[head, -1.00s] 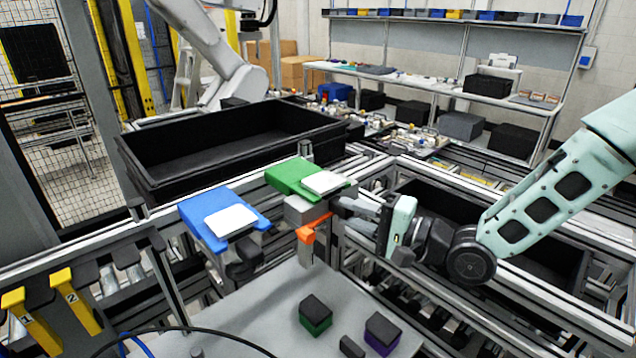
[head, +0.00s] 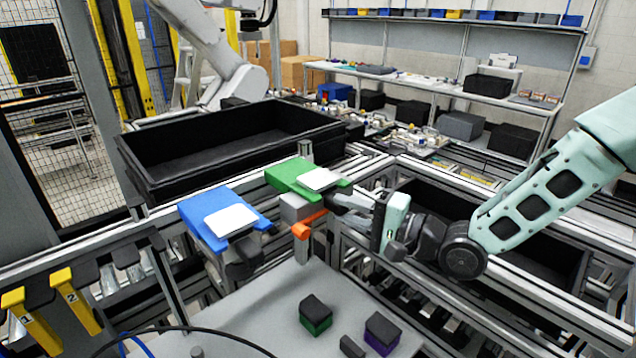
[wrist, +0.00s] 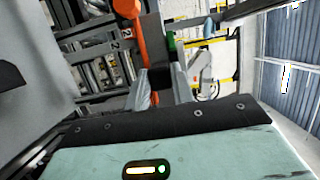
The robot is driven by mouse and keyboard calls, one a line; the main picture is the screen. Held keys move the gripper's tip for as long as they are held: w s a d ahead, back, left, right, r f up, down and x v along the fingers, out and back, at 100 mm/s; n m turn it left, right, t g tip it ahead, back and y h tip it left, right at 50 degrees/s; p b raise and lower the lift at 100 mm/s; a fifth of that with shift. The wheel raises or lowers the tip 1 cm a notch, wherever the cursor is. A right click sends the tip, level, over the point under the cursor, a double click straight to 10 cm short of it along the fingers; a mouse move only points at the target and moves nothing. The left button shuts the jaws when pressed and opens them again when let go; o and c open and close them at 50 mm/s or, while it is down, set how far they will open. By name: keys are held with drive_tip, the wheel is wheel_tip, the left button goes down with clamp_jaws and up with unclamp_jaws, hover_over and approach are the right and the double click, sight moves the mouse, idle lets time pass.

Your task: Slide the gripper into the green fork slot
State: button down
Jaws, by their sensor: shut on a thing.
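The green fork slot holder (head: 289,173) has a white plate (head: 318,180) on top and stands on the rail at the middle. The task's gripper seems to be the grey tool block (head: 296,208) with an orange bar (head: 309,224), right below the front of the green holder. My gripper (head: 349,203) reaches it from the right and is shut on it. In the wrist view, my fingers (wrist: 161,88) close around a dark part, with the orange bar (wrist: 131,30) beyond. A bit of green (wrist: 172,42) shows ahead. How far the tool sits in the slot is hidden.
A blue holder (head: 216,210) with a white plate stands left of the green one. A large black bin (head: 190,187) is behind. Dark blocks with green (head: 316,315) and purple (head: 382,333) bases stand on the grey table (head: 255,310). Metal rails run below my arm.

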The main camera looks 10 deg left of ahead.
drive_tip(key=c, duration=1.1)
unclamp_jaws()
drive_tip(key=shift+f, duration=0.15)
drive_tip(key=b+v, duration=0.5)
drive_tip(key=v, duration=1.2)
drive_tip(key=shift+s+d, duration=0.1)
drive_tip(key=shift+d, duration=0.05)
